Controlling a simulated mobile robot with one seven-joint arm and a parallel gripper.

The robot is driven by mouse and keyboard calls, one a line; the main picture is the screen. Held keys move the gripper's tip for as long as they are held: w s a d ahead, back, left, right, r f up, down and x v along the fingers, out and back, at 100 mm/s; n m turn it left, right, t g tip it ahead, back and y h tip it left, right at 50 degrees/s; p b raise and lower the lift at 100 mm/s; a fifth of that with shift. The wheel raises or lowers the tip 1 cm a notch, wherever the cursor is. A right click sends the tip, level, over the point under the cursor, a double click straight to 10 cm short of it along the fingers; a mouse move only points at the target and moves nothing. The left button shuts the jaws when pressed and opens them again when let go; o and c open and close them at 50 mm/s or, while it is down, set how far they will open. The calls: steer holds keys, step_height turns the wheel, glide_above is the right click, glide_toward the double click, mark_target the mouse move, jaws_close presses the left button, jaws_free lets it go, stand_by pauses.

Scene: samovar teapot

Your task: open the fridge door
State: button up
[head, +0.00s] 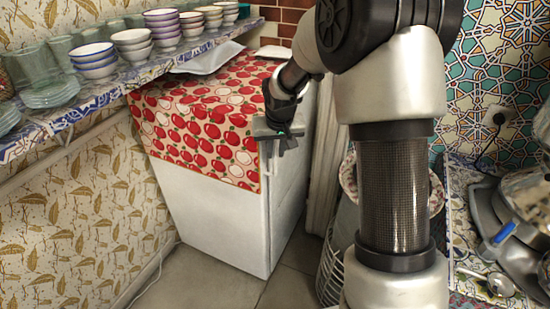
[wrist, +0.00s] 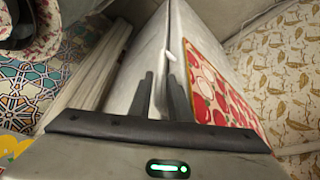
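The white fridge (head: 220,215) stands against the left wall, a red apple-patterned cloth (head: 205,115) over its top and hanging down its near side. It also shows in the wrist view (wrist: 150,50), with a dark seam running along its edge. The door looks shut. A small white piece (wrist: 170,57) by the seam may be part of a handle; I cannot tell. My gripper (head: 280,147) is at the fridge's upper near corner. In the wrist view its two dark fingers (wrist: 158,90) stand slightly apart, with nothing clearly held. Whether they touch the fridge is unclear.
A tiled shelf (head: 130,75) with stacked bowls and glasses runs along the left wall, above and beside the fridge. A wire rack (head: 330,265) and a counter with metal ware stand on the right. Bare floor (head: 225,287) lies before the fridge.

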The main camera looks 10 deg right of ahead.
mark_target(275, 155)
steer(key=shift+x, duration=1.65)
jaws_close()
steer(key=shift+s+a, duration=0.1)
steer(key=shift+s, duration=0.05)
